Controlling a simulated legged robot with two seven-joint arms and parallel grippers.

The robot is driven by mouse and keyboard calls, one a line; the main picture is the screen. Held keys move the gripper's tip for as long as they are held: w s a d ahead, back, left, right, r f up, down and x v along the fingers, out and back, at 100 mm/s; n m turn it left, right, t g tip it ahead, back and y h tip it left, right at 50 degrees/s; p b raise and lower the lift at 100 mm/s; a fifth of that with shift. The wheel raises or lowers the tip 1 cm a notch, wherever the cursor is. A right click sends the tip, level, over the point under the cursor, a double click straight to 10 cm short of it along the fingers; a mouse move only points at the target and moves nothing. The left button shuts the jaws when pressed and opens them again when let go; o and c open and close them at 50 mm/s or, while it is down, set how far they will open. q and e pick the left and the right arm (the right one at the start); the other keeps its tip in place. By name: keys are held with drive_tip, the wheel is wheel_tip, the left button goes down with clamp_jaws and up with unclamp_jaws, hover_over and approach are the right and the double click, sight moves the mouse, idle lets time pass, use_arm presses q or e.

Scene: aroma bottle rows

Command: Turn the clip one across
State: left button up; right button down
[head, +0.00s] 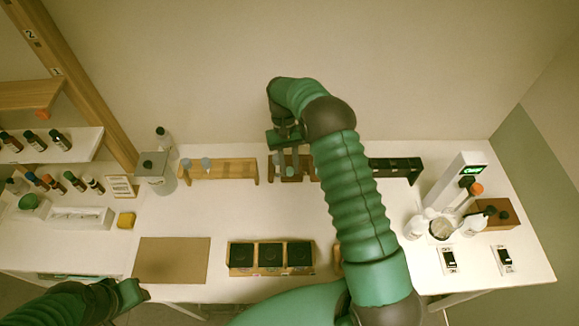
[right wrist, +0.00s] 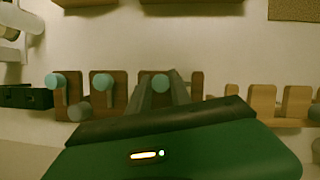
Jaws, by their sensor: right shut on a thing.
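A dark brown rack (head: 284,176) stands at the back of the table, partly hidden by my right arm. In the right wrist view it shows brown uprights and several teal-tipped clips, including a left one (right wrist: 56,81) and a middle one (right wrist: 103,82). My right gripper (right wrist: 160,92) has its fingers around the rightmost teal-tipped clip (right wrist: 160,82) and is shut on it. In the head view my right gripper (head: 288,142) is over the rack. My left gripper (head: 133,291) is low at the left, near the table's front edge; its jaws are unclear.
A light wooden rack (head: 220,170) with grey-blue clips stands left of the brown one, a black rack (head: 398,167) right. A tray with black squares (head: 270,257) and a brown mat (head: 172,260) lie in front. Bottles and switches (head: 449,260) fill the right end.

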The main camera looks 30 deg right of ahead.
drive_tip(key=shift+w+r+n, duration=0.15)
drive_tip(key=shift+w+n, duration=0.1)
drive_tip(key=shift+n, duration=0.05)
drive_tip(key=c, duration=1.6)
unclamp_jaws()
drive_tip(key=shift+o, duration=2.1)
drive_tip(key=shift+w+d+f, duration=0.1)
drive_tip(key=shift+w+f, duration=0.05)
drive_tip(key=shift+f, duration=0.1)
